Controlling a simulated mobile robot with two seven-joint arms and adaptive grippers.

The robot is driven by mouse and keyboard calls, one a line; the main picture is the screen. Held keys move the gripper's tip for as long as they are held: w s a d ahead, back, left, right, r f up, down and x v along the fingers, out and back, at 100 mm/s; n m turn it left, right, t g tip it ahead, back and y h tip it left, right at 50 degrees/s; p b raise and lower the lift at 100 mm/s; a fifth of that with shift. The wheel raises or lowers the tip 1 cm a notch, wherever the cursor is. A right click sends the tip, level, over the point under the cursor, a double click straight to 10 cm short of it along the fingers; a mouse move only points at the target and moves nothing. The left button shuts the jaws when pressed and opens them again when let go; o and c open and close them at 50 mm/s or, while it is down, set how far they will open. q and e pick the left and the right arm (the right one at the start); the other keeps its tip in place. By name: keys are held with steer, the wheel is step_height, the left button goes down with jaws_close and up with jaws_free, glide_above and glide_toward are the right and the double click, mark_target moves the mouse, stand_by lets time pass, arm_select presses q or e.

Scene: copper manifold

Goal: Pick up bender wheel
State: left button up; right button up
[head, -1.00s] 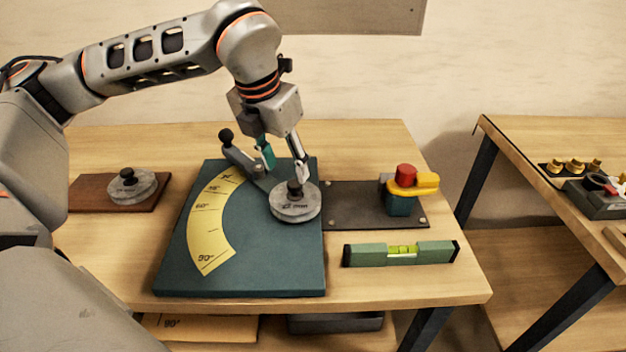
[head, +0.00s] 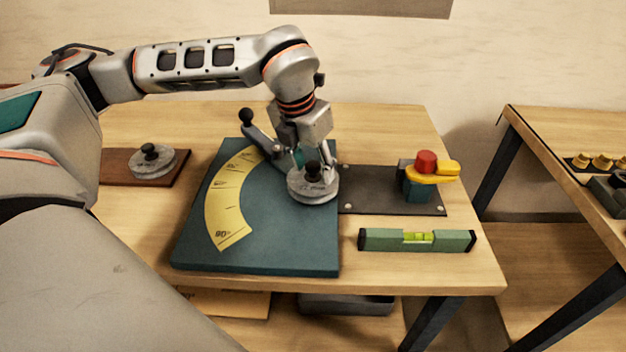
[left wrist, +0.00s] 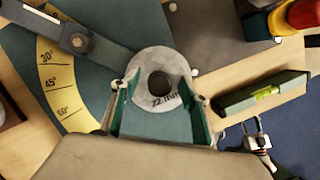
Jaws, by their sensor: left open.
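The grey bender wheel (head: 313,186), with a black knob (head: 312,170), sits on the right part of the dark teal bender board (head: 275,240). In the left wrist view the wheel (left wrist: 146,66) is marked 22 mm. My left gripper (head: 314,158) is open just behind the knob. In the left wrist view its fingers (left wrist: 160,95) are apart, on either side of the wheel's near part, and nothing is held between them. Contact is unclear. What looks like my right gripper (left wrist: 258,140) shows small at the lower right there; its opening is unclear.
A second knobbed wheel (head: 153,168) lies on a brown board (head: 115,165) at left. A lever (head: 262,137) stands behind the bender wheel. A red-and-yellow clamp (head: 425,175) on a dark plate and a green level (head: 417,240) are at right.

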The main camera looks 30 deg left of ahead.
mark_target(313, 164)
arm_select(q)
jaws_close()
steer(key=shift+r, duration=0.6)
step_height(313, 164, up, 19)
steer(key=p, duration=0.1)
steer(key=shift+p, duration=0.35)
